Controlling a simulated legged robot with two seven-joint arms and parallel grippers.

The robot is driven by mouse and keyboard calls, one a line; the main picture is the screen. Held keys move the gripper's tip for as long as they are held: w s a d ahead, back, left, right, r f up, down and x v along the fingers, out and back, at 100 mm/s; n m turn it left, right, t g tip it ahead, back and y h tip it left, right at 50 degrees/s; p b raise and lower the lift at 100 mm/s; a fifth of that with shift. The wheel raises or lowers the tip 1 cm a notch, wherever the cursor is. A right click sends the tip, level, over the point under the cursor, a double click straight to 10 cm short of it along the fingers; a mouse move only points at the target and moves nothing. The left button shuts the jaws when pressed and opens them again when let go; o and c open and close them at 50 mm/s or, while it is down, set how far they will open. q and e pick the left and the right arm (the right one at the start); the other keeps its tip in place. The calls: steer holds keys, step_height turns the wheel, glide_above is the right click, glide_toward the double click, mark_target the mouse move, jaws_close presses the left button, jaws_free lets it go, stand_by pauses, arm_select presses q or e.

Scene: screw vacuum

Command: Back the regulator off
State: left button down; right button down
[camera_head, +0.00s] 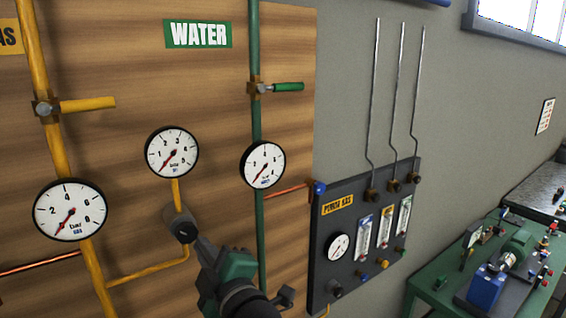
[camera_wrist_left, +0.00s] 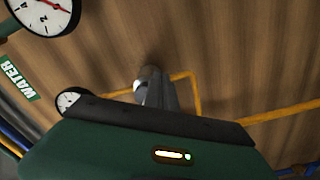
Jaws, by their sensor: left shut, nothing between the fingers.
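The regulator (camera_head: 178,222) is a short grey cylinder on the yellow gas pipe, below the middle gauge (camera_head: 172,152), whose red needle points to the lower left. My left gripper (camera_head: 200,245) reaches up from the bottom of the head view, with its fingertips at the lower right of the regulator. It is shut, with nothing held. Whether the fingertips touch the knob is unclear. In the left wrist view the fingers (camera_wrist_left: 155,95) are foreshortened and the regulator is largely hidden behind them. My right gripper is out of view.
A larger gauge (camera_head: 70,210) and a yellow lever valve (camera_head: 85,104) are at the left. A green water pipe (camera_head: 256,120) with a gauge (camera_head: 262,165) stands to the right. A dark panel (camera_head: 330,220) with flow tubes and a green bench (camera_head: 440,290) lie farther right.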

arm_select(q)
steer(key=shift+a+r, duration=0.1)
steer(key=shift+r, duration=0.15)
stand_by(0.3)
